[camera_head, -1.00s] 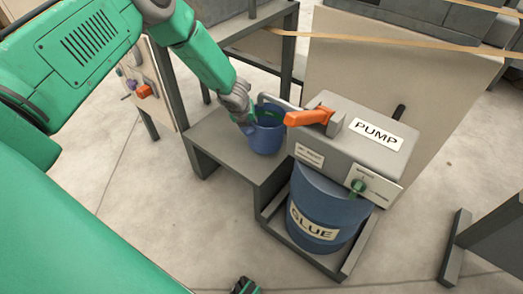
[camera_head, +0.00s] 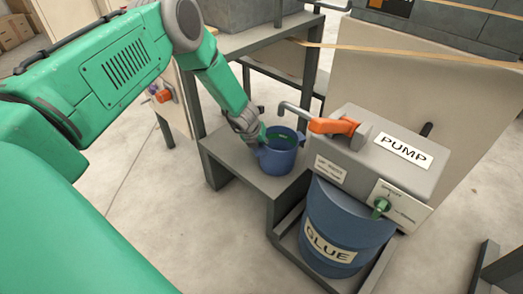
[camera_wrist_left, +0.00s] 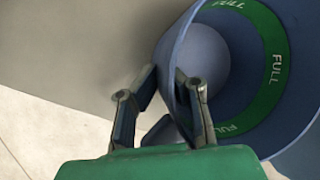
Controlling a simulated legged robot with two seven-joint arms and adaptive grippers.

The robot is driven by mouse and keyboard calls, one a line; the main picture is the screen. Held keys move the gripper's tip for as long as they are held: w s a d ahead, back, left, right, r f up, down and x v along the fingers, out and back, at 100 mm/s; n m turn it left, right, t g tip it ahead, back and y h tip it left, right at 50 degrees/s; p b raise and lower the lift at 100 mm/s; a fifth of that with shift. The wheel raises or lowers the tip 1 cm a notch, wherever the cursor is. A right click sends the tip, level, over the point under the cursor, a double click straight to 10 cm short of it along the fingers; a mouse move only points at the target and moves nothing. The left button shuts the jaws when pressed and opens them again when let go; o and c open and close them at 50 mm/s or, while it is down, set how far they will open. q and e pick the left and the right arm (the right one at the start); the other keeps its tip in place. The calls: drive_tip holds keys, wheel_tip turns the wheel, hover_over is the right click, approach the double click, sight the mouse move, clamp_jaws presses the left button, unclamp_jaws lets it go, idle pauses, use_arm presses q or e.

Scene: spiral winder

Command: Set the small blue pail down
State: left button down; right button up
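The small blue pail (camera_head: 282,160) is upright over the grey stand (camera_head: 233,158), below and in front of the pump's bent spout (camera_head: 290,107). Whether its base touches the stand is hard to tell. My left gripper (camera_head: 262,137) is at the pail's left side. In the left wrist view its fingers (camera_wrist_left: 166,75) are on either side of the pail's wall near the rim, one outside and one inside, shut on it. There the pail's inside shows a green band (camera_wrist_left: 276,75) marked FULL. My right gripper is not in view.
A dark frame with a cabinet is behind. Bare floor (camera_head: 130,215) lies to the left.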

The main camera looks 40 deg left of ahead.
use_arm(q)
drive_tip(key=shift+f, duration=0.45)
drive_tip(key=shift+r, duration=0.15)
drive_tip(key=c, duration=1.7)
unclamp_jaws()
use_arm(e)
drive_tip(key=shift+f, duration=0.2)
use_arm(q)
drive_tip(key=shift+r, duration=0.1)
